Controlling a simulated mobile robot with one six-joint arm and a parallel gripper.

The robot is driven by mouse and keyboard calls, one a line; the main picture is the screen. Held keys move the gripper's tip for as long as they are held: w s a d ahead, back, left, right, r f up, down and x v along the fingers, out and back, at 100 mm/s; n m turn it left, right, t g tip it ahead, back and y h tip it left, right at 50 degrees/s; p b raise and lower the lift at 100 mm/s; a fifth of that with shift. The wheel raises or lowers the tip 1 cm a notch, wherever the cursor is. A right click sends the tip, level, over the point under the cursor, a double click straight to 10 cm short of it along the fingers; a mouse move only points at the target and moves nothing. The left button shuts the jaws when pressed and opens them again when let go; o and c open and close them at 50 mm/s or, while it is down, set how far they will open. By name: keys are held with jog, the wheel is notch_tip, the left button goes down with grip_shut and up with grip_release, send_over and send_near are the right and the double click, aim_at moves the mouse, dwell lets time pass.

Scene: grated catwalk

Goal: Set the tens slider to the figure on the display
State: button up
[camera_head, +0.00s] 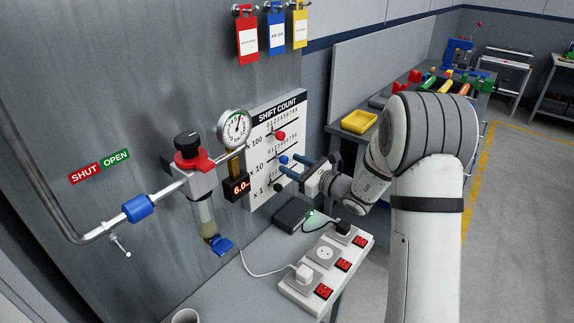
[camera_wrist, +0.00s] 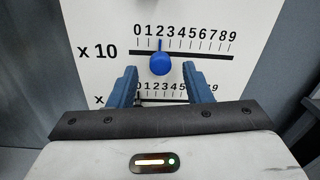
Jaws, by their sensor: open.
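The white SHIFT COUNT board (camera_head: 291,112) on the grey wall has three slider rows, x 100, x 10 and x 1. The tens slider is a blue knob (camera_wrist: 159,65) on the x 10 slot; its pointer stands at about the 2. It also shows in the head view (camera_head: 284,159). My gripper (camera_wrist: 160,83) is open, its blue fingers apart on either side of and just below the knob, not closed on it. In the head view my gripper (camera_head: 288,165) is at the board. A small display (camera_head: 238,188) left of the board shows red figures, seemingly 6.0; the rest is unclear.
A red knob (camera_head: 279,136) sits on the x 100 row and a black knob (camera_head: 277,187) on the x 1 row. A gauge (camera_head: 234,127) and valve pipework stand left of the board. Below are a black box (camera_head: 293,216) and a power strip (camera_head: 326,267).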

jog(key=b+v, duration=0.1)
jog(key=v, duration=0.5)
jog(key=shift+a, duration=0.1)
jog(key=s+a+r+n+g+h, duration=0.1)
jog(key=s+a+n+g, duration=0.1)
jog(key=s+n+g, duration=0.6)
jog(key=s+a+r+n+g+h, duration=0.1)
jog(key=s+a+n+g+h, duration=0.3)
jog(key=s, duration=0.7)
jog(key=s+d+n+t+h, duration=0.3)
jog(key=s+d+n+h, duration=0.5)
jog(key=s+d+n, duration=0.4)
jog(key=s+d, duration=0.1)
jog(key=d, duration=0.2)
jog(key=shift+h, duration=0.3)
